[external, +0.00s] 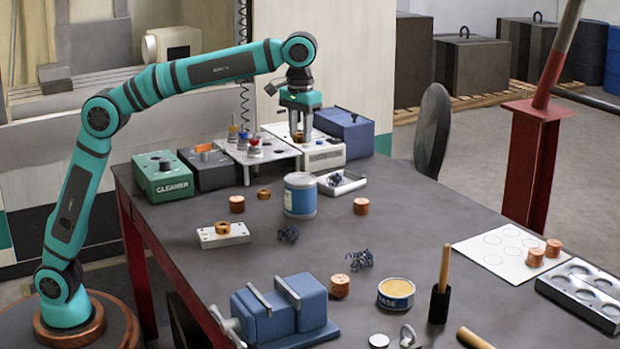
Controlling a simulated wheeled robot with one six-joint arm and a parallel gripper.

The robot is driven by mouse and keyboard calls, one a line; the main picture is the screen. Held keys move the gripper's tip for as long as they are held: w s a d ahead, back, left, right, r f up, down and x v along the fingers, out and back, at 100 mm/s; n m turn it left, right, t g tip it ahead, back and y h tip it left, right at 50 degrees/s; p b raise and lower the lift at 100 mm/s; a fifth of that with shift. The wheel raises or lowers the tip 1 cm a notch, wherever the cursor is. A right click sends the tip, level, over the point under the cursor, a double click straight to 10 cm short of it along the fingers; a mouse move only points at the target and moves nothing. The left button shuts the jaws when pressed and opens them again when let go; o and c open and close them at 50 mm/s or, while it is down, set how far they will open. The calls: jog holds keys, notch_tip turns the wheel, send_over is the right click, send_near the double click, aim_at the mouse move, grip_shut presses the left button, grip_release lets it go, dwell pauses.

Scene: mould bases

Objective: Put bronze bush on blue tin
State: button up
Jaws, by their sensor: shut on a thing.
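My gripper (300,134) points down at the back of the table, over the white box. It is shut on a small bronze bush (298,138), partly hidden by the fingers. I cannot tell whether the bush touches the box. The blue tin (300,199) stands upright on the table, nearer the camera than my gripper. Its pale grey top shows nothing on it. Another bronze ring (222,228) sits on a white block at the left, and a smaller one (264,194) lies left of the tin.
A green cleaner box (162,178), a dark box (209,170), a silver rack (257,153) with coloured knobs, the white box (318,155) and a blue box (344,132) line the back. Copper cylinders (361,206) and a shallow tray (341,183) flank the tin. A blue vise (280,312) stands in front.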

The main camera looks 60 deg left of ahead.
aim_at(301, 178)
notch_tip(301, 178, down, 10)
jog(key=shift+a+r, duration=0.1)
jog(key=shift+r, duration=0.05)
dwell(0.4)
jog(key=o, duration=1.1)
notch_tip(301, 178, up, 12)
